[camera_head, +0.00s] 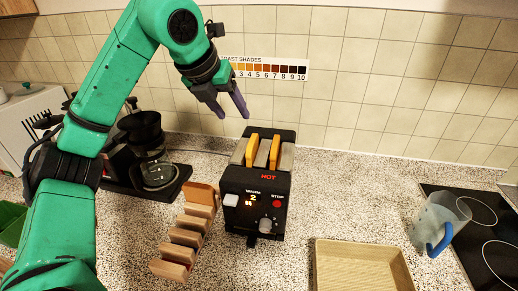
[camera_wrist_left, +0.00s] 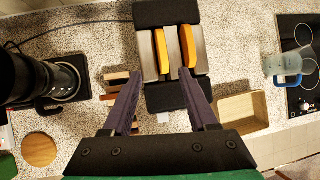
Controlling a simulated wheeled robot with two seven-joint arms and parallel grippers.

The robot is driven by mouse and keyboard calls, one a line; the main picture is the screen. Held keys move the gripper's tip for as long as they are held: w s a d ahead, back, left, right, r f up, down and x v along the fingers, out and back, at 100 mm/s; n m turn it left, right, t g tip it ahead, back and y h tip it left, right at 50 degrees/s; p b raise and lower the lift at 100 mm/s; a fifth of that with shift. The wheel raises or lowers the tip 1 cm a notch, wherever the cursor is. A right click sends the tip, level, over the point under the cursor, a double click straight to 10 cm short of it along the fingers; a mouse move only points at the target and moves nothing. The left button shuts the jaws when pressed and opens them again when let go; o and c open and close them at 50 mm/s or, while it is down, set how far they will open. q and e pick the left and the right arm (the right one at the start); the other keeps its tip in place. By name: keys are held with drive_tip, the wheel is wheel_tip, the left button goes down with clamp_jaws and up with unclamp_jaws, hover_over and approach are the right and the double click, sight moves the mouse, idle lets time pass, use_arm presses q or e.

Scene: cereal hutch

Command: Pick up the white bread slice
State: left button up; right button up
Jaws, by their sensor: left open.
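Two yellow-orange bread slices stand upright in the slots of a black and silver toaster (camera_head: 232,196), a left slice (camera_head: 252,149) and a right slice (camera_head: 275,151). Neither looks plainly white. In the left wrist view the left slice (camera_wrist_left: 161,52) and the right slice (camera_wrist_left: 188,46) show from above, their lower parts hidden in the slots. My right gripper is not in view.
A wooden slatted rack (camera_head: 187,236) stands just left of the toaster. A coffee maker (camera_head: 150,160) is farther left. A wooden tray (camera_head: 362,266) lies at front right, with a jug (camera_head: 440,225) by the hob. A toast shade chart (camera_head: 272,69) is on the tiled wall.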

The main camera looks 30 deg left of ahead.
sight(251, 141)
use_arm(q)
drive_tip(key=p+x, duration=0.5)
drive_tip(key=x, duration=0.7)
drive_tip(key=shift+d+f, duration=0.2)
drive_tip(key=shift+w+f, duration=0.1)
drive_tip(key=shift+f, duration=0.25)
drive_tip(key=shift+w+f, duration=0.1)
clamp_jaws()
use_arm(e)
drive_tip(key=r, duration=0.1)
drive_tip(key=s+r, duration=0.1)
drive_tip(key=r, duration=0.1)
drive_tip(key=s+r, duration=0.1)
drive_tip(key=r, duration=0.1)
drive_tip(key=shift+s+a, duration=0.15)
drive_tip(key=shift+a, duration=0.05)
